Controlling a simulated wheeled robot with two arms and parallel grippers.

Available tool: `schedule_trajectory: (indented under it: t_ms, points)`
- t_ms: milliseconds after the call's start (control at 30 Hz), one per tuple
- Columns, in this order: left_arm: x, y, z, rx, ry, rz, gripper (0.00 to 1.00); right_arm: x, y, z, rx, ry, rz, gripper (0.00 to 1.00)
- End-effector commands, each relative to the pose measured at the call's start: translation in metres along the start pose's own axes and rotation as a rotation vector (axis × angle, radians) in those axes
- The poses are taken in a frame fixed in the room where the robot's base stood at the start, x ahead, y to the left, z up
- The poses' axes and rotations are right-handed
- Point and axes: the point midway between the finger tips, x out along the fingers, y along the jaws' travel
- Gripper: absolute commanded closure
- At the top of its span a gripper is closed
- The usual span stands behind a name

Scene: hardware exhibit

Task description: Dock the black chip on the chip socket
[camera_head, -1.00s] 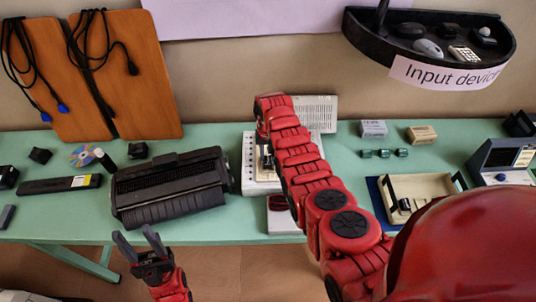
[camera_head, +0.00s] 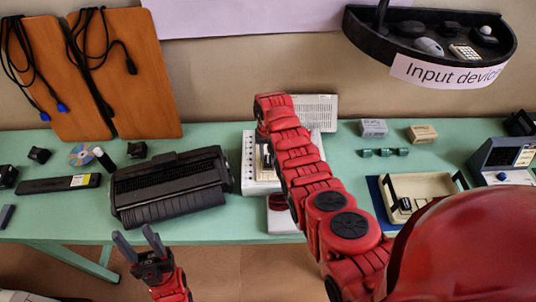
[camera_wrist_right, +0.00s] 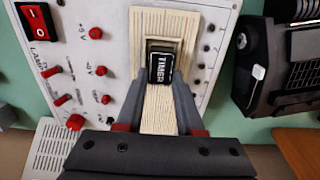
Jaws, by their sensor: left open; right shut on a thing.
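The black chip (camera_wrist_right: 160,69), marked "TIMER", is between the fingers of my right gripper (camera_wrist_right: 161,80), which is shut on it. The chip is at the near side of the chip socket (camera_wrist_right: 165,44), a framed recess in the cream ribbed plate on the white board. I cannot tell whether the chip is seated or just above it. In the head view my right arm hides most of the socket and the chip. My left gripper (camera_head: 139,242) is open and empty, in front of the table's edge.
The white board (camera_wrist_right: 90,60) has red knobs and a red rocker switch (camera_wrist_right: 38,23). A black typewriter-like machine (camera_head: 172,188) stands to its left. A cream tray (camera_head: 425,186) and a small monitor device (camera_head: 503,160) are to the right.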

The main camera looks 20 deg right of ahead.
Motion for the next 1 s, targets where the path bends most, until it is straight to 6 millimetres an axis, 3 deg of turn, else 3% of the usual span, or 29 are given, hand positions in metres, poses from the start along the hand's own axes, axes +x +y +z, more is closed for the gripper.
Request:
schedule_trajectory:
  t_ms: [867, 900, 933, 1000]
  points:
    - [-0.011, 0.001, 0.002, 0.000, 0.000, 0.000, 0.50, 0.013, 0.000, -0.001, 0.000, 0.002, 0.000, 1.00]
    - [-0.011, 0.001, 0.002, 0.000, 0.000, 0.000, 0.50, 0.013, 0.000, -0.001, 0.000, 0.002, 0.000, 0.58]
    - [-0.010, 0.001, 0.002, 0.000, 0.000, 0.000, 0.50, 0.012, 0.000, -0.001, 0.000, 0.002, 0.000, 0.53]
    - [-0.010, 0.001, 0.002, 0.000, 0.000, 0.000, 0.50, 0.012, 0.000, -0.001, 0.000, 0.002, 0.000, 0.51]
